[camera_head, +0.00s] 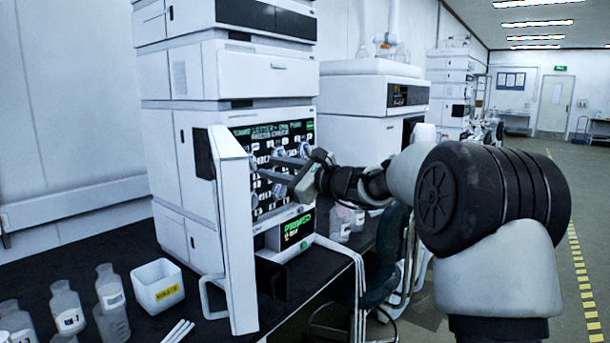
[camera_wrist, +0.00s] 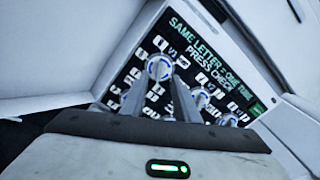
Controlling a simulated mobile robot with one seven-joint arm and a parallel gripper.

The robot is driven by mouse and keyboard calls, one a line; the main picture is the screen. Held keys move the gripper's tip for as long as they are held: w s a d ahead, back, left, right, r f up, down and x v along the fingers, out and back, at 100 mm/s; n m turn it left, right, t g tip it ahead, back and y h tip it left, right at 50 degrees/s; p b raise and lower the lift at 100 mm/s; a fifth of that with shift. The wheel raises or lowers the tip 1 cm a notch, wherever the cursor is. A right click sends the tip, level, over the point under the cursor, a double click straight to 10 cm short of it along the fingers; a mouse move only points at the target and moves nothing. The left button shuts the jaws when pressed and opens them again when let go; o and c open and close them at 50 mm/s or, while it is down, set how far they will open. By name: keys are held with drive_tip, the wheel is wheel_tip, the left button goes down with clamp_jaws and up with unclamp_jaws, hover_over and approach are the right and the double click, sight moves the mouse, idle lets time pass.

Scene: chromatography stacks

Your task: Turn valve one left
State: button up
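The valve panel (camera_head: 262,178) is a black face with several round knobs and white letter labels, inside the opened front of a white stack. In the wrist view, the knob marked V1 (camera_wrist: 159,68) is white with a blue ring. My gripper (camera_head: 274,168) reaches in to the panel from the right. In the wrist view, the two grey fingers of my gripper (camera_wrist: 159,84) are apart, with their tips by the lower left and right sides of the V1 knob. I cannot tell whether they touch it. Other knobs (camera_wrist: 201,98) lie to its right.
A white door (camera_head: 236,235) stands open left of the panel. Green text on the screen (camera_wrist: 200,50) reads "SAME LETTER = ONE TUBE, PRESS CHECK". A lower display (camera_head: 298,228) reads "PRIMED". Bottles (camera_head: 67,308) and a white bin (camera_head: 158,286) stand on the black bench at left.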

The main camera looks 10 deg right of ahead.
drive_tip(key=p+v, duration=0.1)
drive_tip(key=v, duration=1)
drive_tip(key=shift+s+d, duration=0.2)
drive_tip(key=shift+d, duration=0.05)
